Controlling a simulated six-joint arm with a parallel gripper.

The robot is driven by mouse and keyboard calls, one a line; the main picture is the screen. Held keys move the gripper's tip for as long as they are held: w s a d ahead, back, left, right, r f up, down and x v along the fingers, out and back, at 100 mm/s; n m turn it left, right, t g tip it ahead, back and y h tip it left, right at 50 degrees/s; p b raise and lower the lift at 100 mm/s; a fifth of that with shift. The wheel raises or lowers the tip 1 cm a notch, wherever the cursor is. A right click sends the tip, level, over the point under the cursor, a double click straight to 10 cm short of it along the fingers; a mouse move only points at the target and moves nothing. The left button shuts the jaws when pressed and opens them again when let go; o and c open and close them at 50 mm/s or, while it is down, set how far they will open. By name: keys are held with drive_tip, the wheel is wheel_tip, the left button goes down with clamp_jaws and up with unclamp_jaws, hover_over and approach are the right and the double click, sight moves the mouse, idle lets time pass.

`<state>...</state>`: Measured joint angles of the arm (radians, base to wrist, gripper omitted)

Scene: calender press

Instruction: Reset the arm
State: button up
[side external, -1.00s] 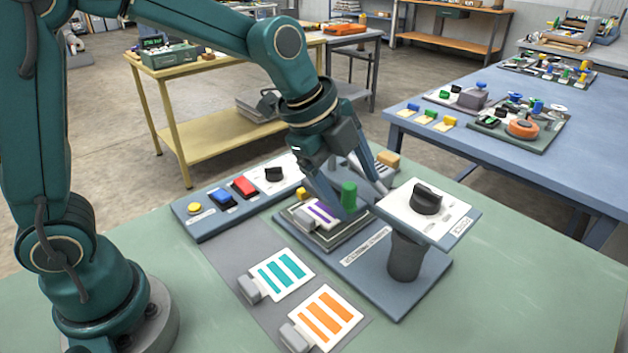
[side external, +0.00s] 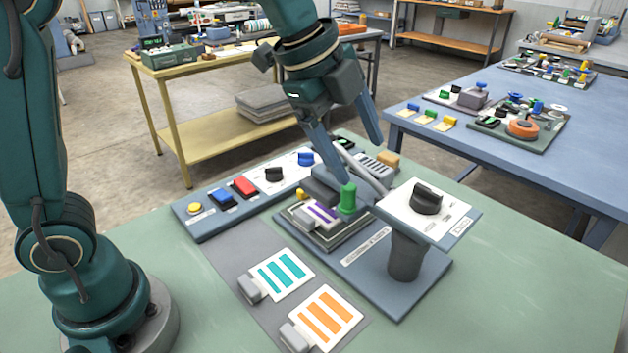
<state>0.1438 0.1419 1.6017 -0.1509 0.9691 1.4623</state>
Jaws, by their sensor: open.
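My gripper (side external: 362,158) is open and empty. It hangs in the air above the press station, its two fingers spread and pointing down. Below it, a green upright knob (side external: 348,198) stands beside a small plate with a purple-striped card (side external: 322,212). The fingers look clear of the knob. To the right, a tilted white panel (side external: 447,214) with a black rotary knob (side external: 427,199) sits on a dark post (side external: 405,256).
A control strip (side external: 200,226) with yellow, blue, red and black controls lies left of the press. Teal-striped (side external: 283,274) and orange-striped (side external: 326,318) cards lie in front on a grey mat. A blue table (side external: 560,125) holds other devices. The green tabletop's front right is clear.

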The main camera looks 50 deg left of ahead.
drive_tip(key=s+a+r+n+t+y, duration=0.1)
drive_tip(key=s+a+n, duration=0.25)
drive_tip(key=s, duration=0.25)
drive_tip(key=s+a+r+n+t, duration=0.1)
drive_tip(key=s+a+n, duration=0.1)
drive_tip(key=s+n, duration=0.35)
drive_tip(key=s+a+f+n+g+y, duration=0.1)
drive_tip(key=s+a+f+n, duration=0.1)
drive_tip(key=s+f+n, duration=0.3)
drive_tip(key=f+n, duration=0.1)
drive_tip(key=n, duration=0.2)
drive_tip(key=shift+s+n, duration=0.2)
drive_tip(key=shift+n, duration=0.2)
